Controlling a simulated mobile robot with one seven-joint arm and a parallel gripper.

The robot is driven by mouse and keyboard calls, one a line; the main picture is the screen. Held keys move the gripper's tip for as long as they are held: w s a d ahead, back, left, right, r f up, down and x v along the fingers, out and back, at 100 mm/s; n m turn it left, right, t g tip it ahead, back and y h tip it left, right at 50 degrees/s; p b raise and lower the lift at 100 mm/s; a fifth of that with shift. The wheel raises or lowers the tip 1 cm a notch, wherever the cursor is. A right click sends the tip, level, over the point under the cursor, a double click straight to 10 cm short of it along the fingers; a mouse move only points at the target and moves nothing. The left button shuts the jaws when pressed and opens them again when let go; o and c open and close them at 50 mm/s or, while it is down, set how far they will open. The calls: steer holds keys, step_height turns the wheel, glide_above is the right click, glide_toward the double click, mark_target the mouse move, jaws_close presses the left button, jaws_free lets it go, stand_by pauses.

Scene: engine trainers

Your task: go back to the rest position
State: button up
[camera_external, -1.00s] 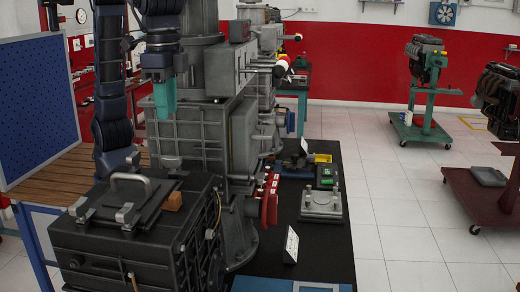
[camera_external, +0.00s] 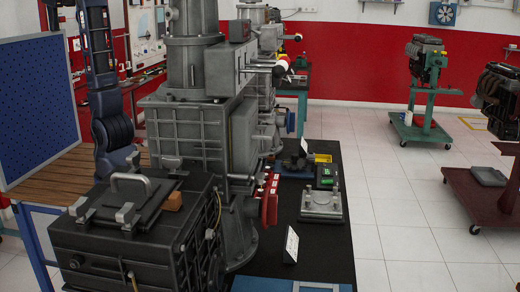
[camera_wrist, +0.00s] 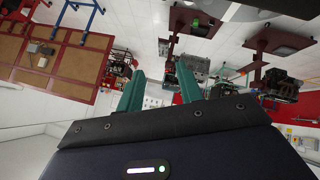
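My arm (camera_external: 103,90) rises from its dark base at the left of the external view, and its upper part leaves the top of the picture. My gripper is out of that view. In the wrist view my gripper (camera_wrist: 160,75) shows two teal fingers standing apart, with nothing held between them. Through the gap the far room shows, looking upside down. The gripper is clear of any surface there.
A dark metal box (camera_external: 130,240) with a handle stands in front, with a small wooden block (camera_external: 173,201) on top. Tall grey machinery (camera_external: 190,130) is right of my arm. A blue pegboard (camera_external: 38,105) stands left.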

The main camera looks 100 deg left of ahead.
steer(key=s+a+r+t, duration=0.1)
steer(key=s+a+r, duration=0.1)
steer(key=a, duration=0.3)
steer(key=s+a+r+t+y, duration=0.1)
steer(key=s+a+r, duration=0.2)
steer(key=a, duration=0.1)
steer(key=s+a+r+t, duration=0.1)
steer(key=s+a+r, duration=0.1)
steer(key=a, duration=0.3)
steer(key=s+a+f+m+g, duration=0.1)
steer(key=s+a+f, duration=0.3)
steer(key=f, duration=1.2)
steer(key=s+a+f+m+g+y, duration=0.1)
steer(key=s+a+f+g, duration=0.2)
steer(key=f, duration=1.3)
steer(key=s+a+f+m+g, duration=0.1)
steer(key=s+a+f+g, duration=0.2)
steer(key=s+a+f, duration=0.4)
steer(key=s+f, duration=0.4)
steer(key=f, duration=0.5)
steer(key=shift+s, duration=0.25)
steer(key=shift+o, duration=0.3)
steer(key=shift+a, duration=0.15)
